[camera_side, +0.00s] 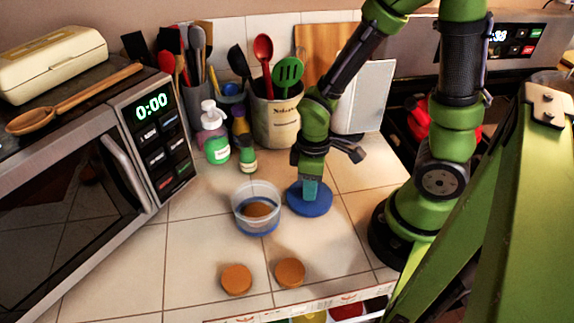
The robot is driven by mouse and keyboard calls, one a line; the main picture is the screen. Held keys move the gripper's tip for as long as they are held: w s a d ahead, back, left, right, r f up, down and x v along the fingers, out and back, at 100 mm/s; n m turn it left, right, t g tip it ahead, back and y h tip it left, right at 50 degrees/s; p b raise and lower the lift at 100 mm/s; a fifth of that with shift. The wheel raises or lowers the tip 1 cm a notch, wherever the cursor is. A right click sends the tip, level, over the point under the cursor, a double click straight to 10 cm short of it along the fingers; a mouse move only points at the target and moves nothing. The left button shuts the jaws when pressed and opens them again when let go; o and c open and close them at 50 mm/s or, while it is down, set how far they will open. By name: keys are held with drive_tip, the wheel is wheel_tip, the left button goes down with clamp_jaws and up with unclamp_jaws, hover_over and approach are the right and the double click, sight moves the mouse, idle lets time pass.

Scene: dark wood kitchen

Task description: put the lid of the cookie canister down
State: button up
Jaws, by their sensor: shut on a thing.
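The cookie canister (257,209) is a clear round tub with a blue base, standing open on the tiled counter. A brown cookie (257,210) shows inside it. The blue round lid (297,203) is just right of the canister, low at the counter. My gripper (310,190) points down over the lid and is shut on the teal grip on its top. I cannot tell whether the lid touches the counter.
Two cookies, one (237,279) on the left and one (290,272) on the right, lie near the counter's front edge. A microwave (110,160) stands at left. Bottles (216,145) and a utensil crock (277,120) stand behind. The tiles left of the canister are clear.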

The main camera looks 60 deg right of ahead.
drive_tip(key=shift+f, duration=0.1)
drive_tip(key=o, duration=1)
wheel_tip(320, 180, up, 12)
drive_tip(key=shift+r, duration=0.1)
drive_tip(key=shift+o, duration=0.6)
wheel_tip(320, 180, up, 10)
drive_tip(key=a+m+t+y, duration=0.1)
drive_tip(key=m+t+y, duration=0.1)
drive_tip(key=m+t, duration=0.5)
drive_tip(key=shift+w+a+m, duration=0.25)
drive_tip(key=shift+w+m, duration=0.1)
drive_tip(key=shift+m, duration=0.55)
